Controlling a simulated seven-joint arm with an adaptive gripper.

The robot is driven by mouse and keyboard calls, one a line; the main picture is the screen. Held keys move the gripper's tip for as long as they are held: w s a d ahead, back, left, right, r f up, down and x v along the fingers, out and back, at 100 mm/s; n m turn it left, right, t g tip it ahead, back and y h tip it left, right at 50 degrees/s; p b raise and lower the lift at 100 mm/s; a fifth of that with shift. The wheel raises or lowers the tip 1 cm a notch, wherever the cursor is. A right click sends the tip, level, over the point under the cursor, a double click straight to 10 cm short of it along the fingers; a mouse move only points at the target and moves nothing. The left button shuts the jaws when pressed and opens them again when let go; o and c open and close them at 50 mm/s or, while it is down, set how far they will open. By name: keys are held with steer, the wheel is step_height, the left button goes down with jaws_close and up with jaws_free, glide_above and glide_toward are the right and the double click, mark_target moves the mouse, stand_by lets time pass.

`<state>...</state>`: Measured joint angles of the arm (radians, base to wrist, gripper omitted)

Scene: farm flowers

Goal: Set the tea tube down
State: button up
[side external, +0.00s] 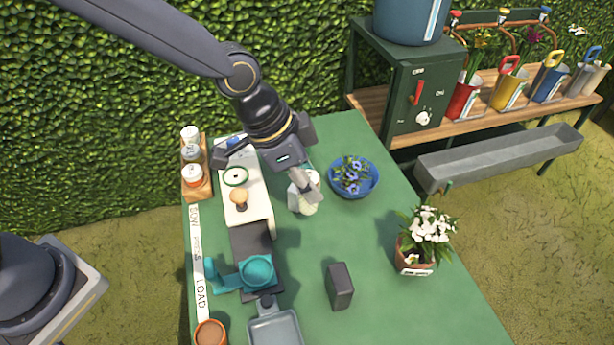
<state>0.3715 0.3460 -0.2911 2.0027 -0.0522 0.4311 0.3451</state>
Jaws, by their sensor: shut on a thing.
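My gripper (304,185) is over the middle of the green table, fingers pointing down. It is shut on a small pale tube (306,208), which I take to be the tea tube. The fingers hide part of the tube, and its lower end looks pale green. I cannot tell whether the tube touches the table. It is left of the blue bowl with blue flowers (366,190).
A wooden rack (206,188) with several jars stands at the left edge. A cream board (255,208), a teal cup (258,272), a grey tray (275,330), a dark block (340,286) and a potted white-flowered plant (417,262) surround the work.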

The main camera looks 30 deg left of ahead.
step_height(320, 180, down, 5)
steer(key=s+d+m, duration=0.1)
steer(key=s+d, duration=0.1)
steer(key=s, duration=0.1)
steer(key=shift+w+d+f, duration=1.25)
steer(key=shift+w+f, duration=0.7)
steer(key=shift+f, duration=0.2)
steer(key=shift+w+d+f, duration=1.3)
steer(key=shift+w+f, duration=0.7)
steer(key=shift+f, duration=0.2)
steer(key=shift+w+d+f, duration=1.25)
steer(key=shift+w+f, duration=0.7)
steer(key=shift+f, duration=0.2)
steer(key=shift+f, duration=0.1)
steer(key=o, duration=1.1)
steer(key=shift+o, duration=0.2)
